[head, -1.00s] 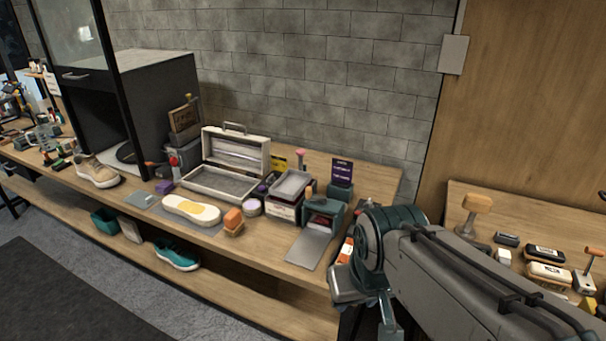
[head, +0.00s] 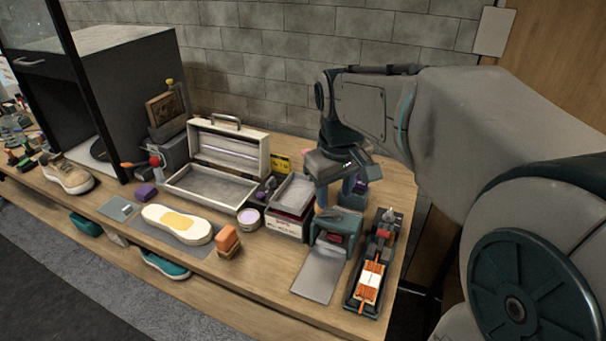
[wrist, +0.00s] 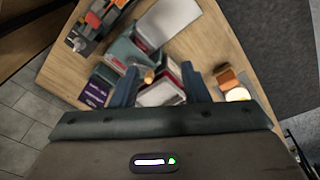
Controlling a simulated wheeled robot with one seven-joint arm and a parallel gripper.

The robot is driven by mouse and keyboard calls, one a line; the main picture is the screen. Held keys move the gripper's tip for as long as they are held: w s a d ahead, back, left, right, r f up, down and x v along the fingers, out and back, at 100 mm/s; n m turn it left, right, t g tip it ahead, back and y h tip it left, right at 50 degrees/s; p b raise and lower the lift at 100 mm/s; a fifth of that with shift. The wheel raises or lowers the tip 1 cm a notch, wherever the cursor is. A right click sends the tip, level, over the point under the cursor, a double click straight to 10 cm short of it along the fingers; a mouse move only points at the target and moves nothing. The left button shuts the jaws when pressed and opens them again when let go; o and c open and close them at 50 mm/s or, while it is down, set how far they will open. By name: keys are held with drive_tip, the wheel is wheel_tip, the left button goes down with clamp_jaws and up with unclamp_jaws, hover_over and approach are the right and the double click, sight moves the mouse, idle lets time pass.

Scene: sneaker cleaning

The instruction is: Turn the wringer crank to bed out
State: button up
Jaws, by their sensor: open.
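The wringer (head: 332,238) is a small teal box near the right end of the bench, with a flat grey plate (head: 320,273) extending from its front. In the wrist view the wringer (wrist: 124,50) and its pale plate (wrist: 168,22) lie beyond the fingers. A round wooden knob (wrist: 148,75), apparently the crank handle, shows between the fingers, nearer the left one. My gripper (head: 336,199) is open above the wringer, pointing down; it also shows in the wrist view (wrist: 162,88). I cannot tell its height over the knob. The crank arm is mostly hidden in the head view.
A grey tray on a box (head: 292,195) stands close left of the wringer, and a dark holder with an orange-and-white item (head: 370,280) close right. An open case (head: 212,185), an orange block (head: 228,240) and a white sole (head: 177,224) lie further left. A wall stands behind.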

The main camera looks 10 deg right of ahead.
drive_tip(key=w+f+n+g+b, duration=0.15)
drive_tip(key=w+n, duration=0.25)
drive_tip(key=w, duration=0.9)
wheel_tip(320, 180, down, 14)
drive_tip(key=shift+w+d+r, duration=0.1)
drive_tip(key=shift+d, duration=0.05)
clamp_jaws()
